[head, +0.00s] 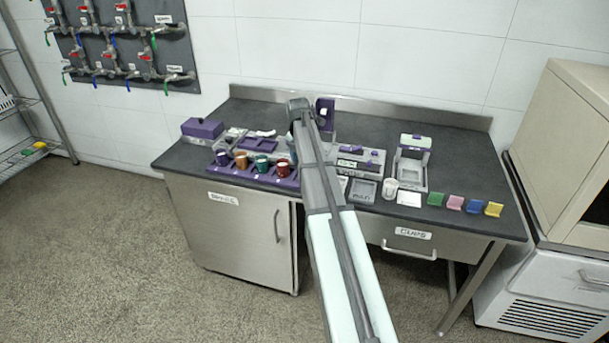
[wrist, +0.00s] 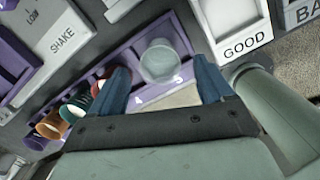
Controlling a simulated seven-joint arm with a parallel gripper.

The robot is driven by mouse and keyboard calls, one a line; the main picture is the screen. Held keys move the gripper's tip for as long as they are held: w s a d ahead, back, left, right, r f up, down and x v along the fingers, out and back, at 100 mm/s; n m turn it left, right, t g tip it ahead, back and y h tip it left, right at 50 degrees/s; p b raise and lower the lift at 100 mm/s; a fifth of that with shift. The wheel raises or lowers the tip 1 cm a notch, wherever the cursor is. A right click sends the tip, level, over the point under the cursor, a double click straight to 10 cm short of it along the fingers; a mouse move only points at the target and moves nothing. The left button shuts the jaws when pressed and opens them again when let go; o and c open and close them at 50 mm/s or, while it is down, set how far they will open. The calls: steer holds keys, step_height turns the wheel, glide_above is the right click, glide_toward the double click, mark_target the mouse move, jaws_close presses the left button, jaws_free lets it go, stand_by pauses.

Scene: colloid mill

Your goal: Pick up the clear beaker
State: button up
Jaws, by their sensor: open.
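The clear beaker (wrist: 160,62) is a pale, see-through cup in the wrist view. It shows between the two blue fingers of my gripper (wrist: 161,66), with a gap on each side. My gripper is open and holds nothing. The beaker appears over the right end of the purple rack (wrist: 182,38), near the marks 4 and 5. How far the fingertips are from it in height I cannot tell. In the head view my arm hides this spot and the fingers.
Purple, orange (head: 241,161), green (head: 262,164) and red (head: 283,168) cups stand in the rack left of my arm. A whitish cup (head: 390,188) stands farther right, near several coloured blocks (head: 455,202). A purple-lidded box (head: 202,129) sits at left.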

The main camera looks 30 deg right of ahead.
steer(key=shift+d+f, duration=0.2)
steer(key=shift+f, duration=1.65)
steer(key=c, duration=1.1)
steer(key=shift+w+r, duration=0.1)
steer(key=shift+r, duration=0.05)
